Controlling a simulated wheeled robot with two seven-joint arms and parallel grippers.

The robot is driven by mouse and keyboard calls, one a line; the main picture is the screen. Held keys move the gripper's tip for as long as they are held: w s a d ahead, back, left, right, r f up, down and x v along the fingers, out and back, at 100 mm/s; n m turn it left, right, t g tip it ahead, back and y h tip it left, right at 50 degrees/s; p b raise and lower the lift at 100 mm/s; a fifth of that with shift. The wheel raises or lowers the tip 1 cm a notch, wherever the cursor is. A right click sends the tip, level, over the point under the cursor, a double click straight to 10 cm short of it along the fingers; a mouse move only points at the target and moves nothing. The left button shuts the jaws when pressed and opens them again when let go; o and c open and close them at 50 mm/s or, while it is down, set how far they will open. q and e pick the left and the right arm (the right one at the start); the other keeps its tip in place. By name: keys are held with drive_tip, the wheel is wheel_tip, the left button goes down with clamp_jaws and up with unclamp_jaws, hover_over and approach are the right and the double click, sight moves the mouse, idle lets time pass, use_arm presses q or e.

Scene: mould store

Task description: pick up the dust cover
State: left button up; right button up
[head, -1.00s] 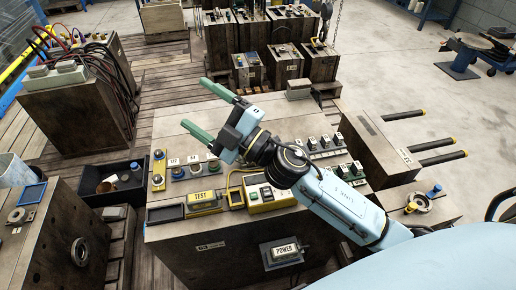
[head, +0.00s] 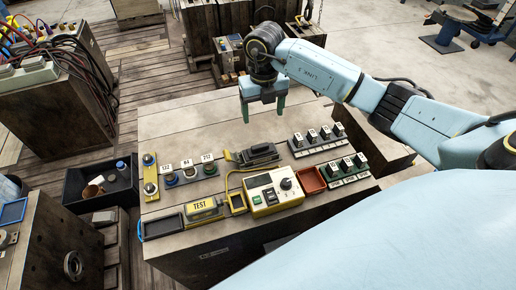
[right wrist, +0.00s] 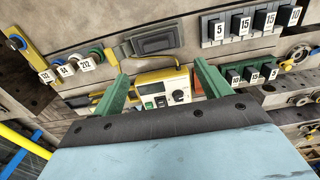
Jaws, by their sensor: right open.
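A low dark grey piece with a raised top (head: 255,154), which may be the dust cover, lies on the wooden bench top (head: 180,120) behind the yellow-edged control box (head: 272,192). It also shows in the right wrist view (right wrist: 154,43), beyond the fingers. I cannot tell for certain that it is the cover. My right gripper (head: 263,115) points down above the bench, behind this piece in the picture. Its green fingers are open, with nothing between them, and the gripper also shows in the right wrist view (right wrist: 160,70). My left gripper is in neither view.
Round knobs (head: 189,173) with number tags stand left of the dark piece. Numbered blocks (head: 312,136) stand to its right. A yellow TEST box (head: 202,207) and a red tray (head: 310,180) are near the front. The bench top behind is bare.

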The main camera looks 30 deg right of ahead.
hover_over(260, 146)
drive_tip(key=f, duration=0.4)
drive_tip(key=d+f, duration=0.1)
drive_tip(key=f, duration=0.2)
drive_tip(key=shift+a+f+b, duration=0.25)
drive_tip(key=shift+f, duration=1.15)
drive_tip(key=shift+a+f+b, duration=0.2)
drive_tip(key=shift+f+b, duration=0.05)
drive_tip(key=shift+f, duration=1.15)
drive_tip(key=c, duration=1.1)
drive_tip(key=shift+r, duration=0.1)
